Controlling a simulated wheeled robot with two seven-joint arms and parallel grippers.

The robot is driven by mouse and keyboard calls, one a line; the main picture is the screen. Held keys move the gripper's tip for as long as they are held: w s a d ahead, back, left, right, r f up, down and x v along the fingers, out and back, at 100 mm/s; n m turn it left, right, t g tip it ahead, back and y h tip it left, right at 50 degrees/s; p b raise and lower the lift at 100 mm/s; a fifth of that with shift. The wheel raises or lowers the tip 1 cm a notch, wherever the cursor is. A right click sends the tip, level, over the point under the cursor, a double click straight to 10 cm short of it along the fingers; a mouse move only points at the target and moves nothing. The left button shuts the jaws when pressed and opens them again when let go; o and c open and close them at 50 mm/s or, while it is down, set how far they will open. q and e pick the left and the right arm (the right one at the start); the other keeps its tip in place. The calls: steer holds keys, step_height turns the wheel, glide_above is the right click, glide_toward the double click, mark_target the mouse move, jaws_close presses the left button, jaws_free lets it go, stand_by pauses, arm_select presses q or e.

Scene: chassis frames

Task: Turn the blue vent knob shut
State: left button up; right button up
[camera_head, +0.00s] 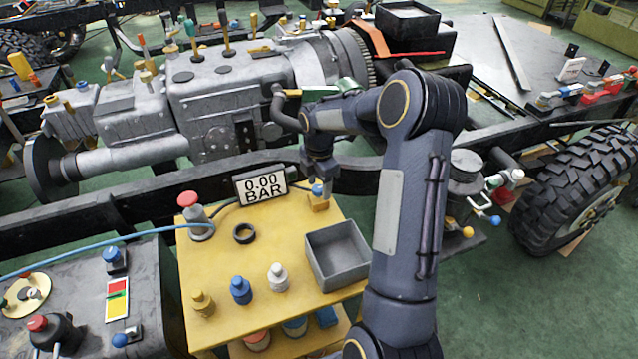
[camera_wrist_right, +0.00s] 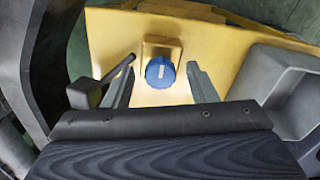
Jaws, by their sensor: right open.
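The blue vent knob (camera_head: 317,190) sits on a brass-coloured block (camera_head: 319,204) at the back right of the yellow bench. In the right wrist view the knob (camera_wrist_right: 160,72) shows from above, with a short white mark on its top. My right gripper (camera_head: 318,178) is right over the knob, pointing down. In the wrist view its open fingers stand on either side of the knob, with a visible gap on both sides. In the head view the gripper partly hides the knob. My left gripper is out of view.
A display (camera_head: 262,187) reading 0.00 BAR stands left of the knob. A grey bin (camera_head: 338,258) is close in front. The yellow bench (camera_head: 215,262) also holds a red-topped post (camera_head: 192,207), a black ring (camera_head: 244,234) and small bottles. The chassis rail runs behind.

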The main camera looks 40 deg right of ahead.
steer(key=shift+c, duration=0.3)
steer(key=c, duration=0.9)
steer(key=shift+m, duration=0.3)
steer(key=m, duration=0.3)
steer(key=shift+r+m, duration=0.1)
steer(key=shift+m, duration=0.2)
steer(key=m, duration=0.4)
steer(key=shift+m+p, duration=0.3)
steer(key=shift+p, duration=0.1)
steer(key=m, duration=0.4)
steer(key=shift+a, duration=0.1)
steer(key=shift+m+p, duration=0.3)
steer(key=shift+m, duration=2.2)
